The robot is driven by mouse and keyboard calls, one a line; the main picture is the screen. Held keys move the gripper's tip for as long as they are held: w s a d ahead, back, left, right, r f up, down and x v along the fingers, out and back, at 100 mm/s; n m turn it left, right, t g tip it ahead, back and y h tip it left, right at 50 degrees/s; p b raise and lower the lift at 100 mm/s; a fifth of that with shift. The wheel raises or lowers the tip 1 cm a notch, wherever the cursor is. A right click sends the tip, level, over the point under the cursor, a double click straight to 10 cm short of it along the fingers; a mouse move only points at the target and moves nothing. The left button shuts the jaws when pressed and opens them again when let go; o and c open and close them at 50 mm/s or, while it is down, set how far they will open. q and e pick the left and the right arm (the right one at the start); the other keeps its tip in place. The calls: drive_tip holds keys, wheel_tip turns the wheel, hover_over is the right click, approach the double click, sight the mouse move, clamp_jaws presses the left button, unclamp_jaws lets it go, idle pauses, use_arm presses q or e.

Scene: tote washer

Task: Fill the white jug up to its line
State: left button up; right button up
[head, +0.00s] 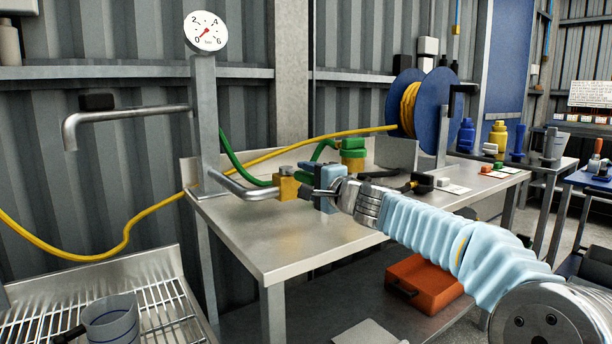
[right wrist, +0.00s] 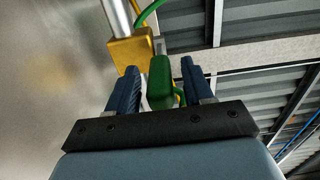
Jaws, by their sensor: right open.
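The pale, see-through jug (head: 112,322) stands at the lower left of the head view, with a blue line around it and a dark handle at its left; its bottom is cut off. The bent metal spout (head: 72,130) is above and to its left. My right gripper (head: 312,180) is at the brass valve (head: 285,185) on the pipe over the bench. In the right wrist view its blue fingers (right wrist: 157,88) are open on either side of a green lever (right wrist: 160,82), with the brass valve body (right wrist: 132,50) just beyond. Contact cannot be told. My left gripper is out of view.
The jug is on a wire rack (head: 160,315) in a metal basin. A pressure gauge (head: 206,32) tops the post. A yellow hose (head: 150,205) runs to a blue reel (head: 440,100). A green-and-yellow fitting (head: 353,152) stands behind my gripper. The front of the steel bench (head: 260,240) is clear.

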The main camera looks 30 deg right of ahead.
drive_tip(key=shift+w, duration=0.45)
drive_tip(key=shift+c, duration=0.5)
clamp_jaws()
drive_tip(key=shift+w+d+r+n+y+p, duration=0.1)
drive_tip(key=shift+d+r+n+y+p, duration=0.1)
drive_tip(key=shift+d+n+y+p, duration=0.55)
drive_tip(key=n+y, duration=0.1)
drive_tip(key=d+g+y+p, duration=0.1)
drive_tip(key=y, duration=0.1)
drive_tip(key=n+y, duration=0.1)
drive_tip(key=shift+w+d+f+n+g+y, duration=0.2)
drive_tip(key=shift+w+d+n+g+y, duration=0.1)
drive_tip(key=shift+n+g+y, duration=0.1)
